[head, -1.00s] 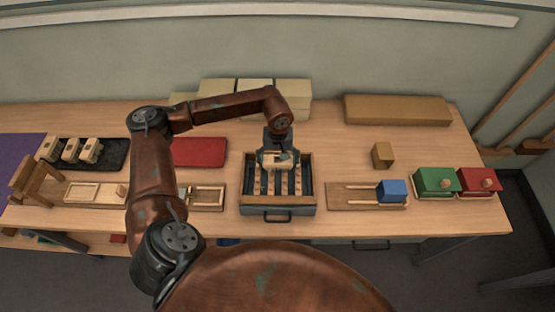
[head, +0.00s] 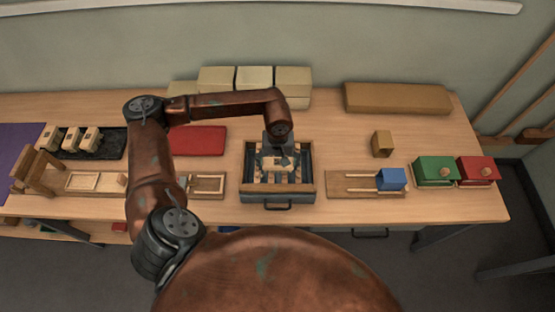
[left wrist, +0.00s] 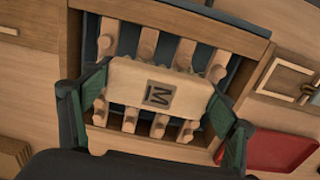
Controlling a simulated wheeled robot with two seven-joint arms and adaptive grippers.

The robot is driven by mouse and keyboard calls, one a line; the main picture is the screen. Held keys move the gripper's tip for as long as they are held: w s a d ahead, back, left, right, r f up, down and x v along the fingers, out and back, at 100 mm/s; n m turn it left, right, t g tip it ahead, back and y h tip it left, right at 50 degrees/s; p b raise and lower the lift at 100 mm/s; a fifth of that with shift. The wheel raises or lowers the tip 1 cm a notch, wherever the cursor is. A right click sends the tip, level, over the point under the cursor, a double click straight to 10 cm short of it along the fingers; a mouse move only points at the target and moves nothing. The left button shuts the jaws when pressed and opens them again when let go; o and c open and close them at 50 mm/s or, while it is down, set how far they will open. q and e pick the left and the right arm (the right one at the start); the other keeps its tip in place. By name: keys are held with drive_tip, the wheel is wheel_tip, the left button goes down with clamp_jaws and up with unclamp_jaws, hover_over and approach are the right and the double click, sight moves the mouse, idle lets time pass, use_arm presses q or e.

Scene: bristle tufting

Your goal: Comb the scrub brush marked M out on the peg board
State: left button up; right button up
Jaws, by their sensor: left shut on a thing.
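The scrub brush (left wrist: 158,86), a pale wooden block with a dark M on its face, sits between the two fingers of my left gripper (left wrist: 155,100). My left gripper is shut on it. In the head view the brush (head: 277,162) is over the middle of the peg board (head: 278,196), a dark-sided wooden tray with a front handle. In the left wrist view, pale wooden pegs (left wrist: 187,52) of the board show beyond and below the brush. The bristle side is hidden; I cannot tell how deep it is among the pegs. My right gripper is not in view.
Several pale blocks stand on a black tray (head: 115,146) at left, beside a red mat (head: 199,140). A blue block (head: 391,180) on a railed board and green (head: 435,170) and red (head: 477,170) boxes stand at right. Boxes line the back.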

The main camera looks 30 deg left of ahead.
use_arm(q)
drive_tip(key=shift+s+d+f, duration=0.1)
drive_tip(key=shift+s+f, duration=0.1)
drive_tip(key=shift+s, duration=0.1)
drive_tip(key=shift+c, duration=0.6)
drive_tip(key=shift+w+a+b, duration=0.45)
drive_tip(key=shift+w+b, duration=0.05)
drive_tip(key=shift+w, duration=0.2)
drive_tip(key=shift+w+a+b, duration=0.45)
drive_tip(key=shift+w, duration=0.25)
drive_tip(key=w+a+r, duration=0.2)
drive_tip(key=w+r, duration=0.2)
drive_tip(key=r, duration=0.2)
drive_tip(key=shift+a+r, duration=0.2)
drive_tip(key=shift+r, duration=0.15)
drive_tip(key=shift+w, duration=0.1)
